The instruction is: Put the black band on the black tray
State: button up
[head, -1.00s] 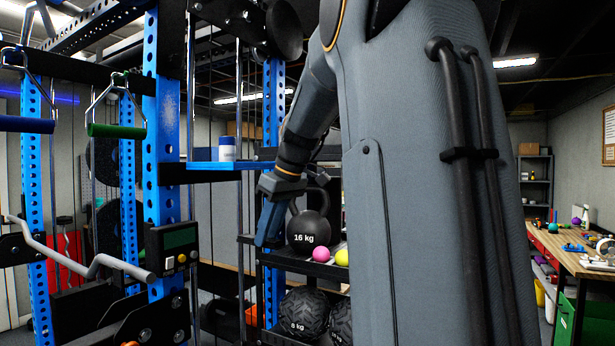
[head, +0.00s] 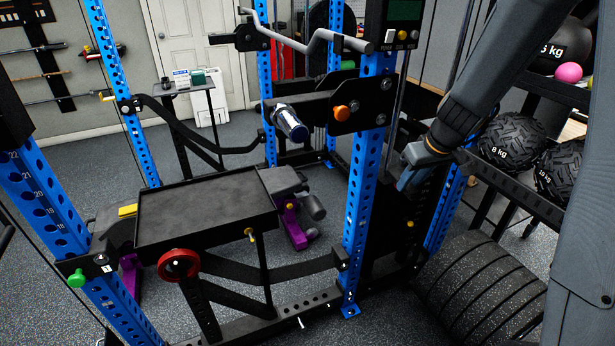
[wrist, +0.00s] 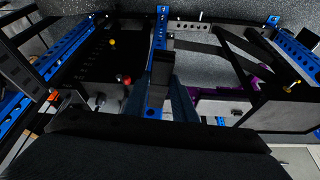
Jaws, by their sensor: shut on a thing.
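The black tray (head: 205,212) is a shallow, empty, rimmed rectangle. It sits level, left of centre in the head view, between the blue rack posts. My gripper (head: 404,180) is at the right in the head view, behind the right-hand blue post and well to the right of the tray. In the wrist view my gripper (wrist: 163,100) is shut on a dark strip, the black band (wrist: 162,72), which shows between the fingers. In the head view the band cannot be told apart from the dark rack behind it.
The blue rack post (head: 362,190) stands between my gripper and the tray. A curled bar (head: 305,45) and a red knob (head: 178,264) are near. The space above the tray is clear.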

aim_at(177, 210)
jog(key=z, duration=1.7)
jog(key=k, duration=1.7)
jog(key=u, duration=2.45)
jog(key=i, duration=1)
jog(key=z, duration=0.05)
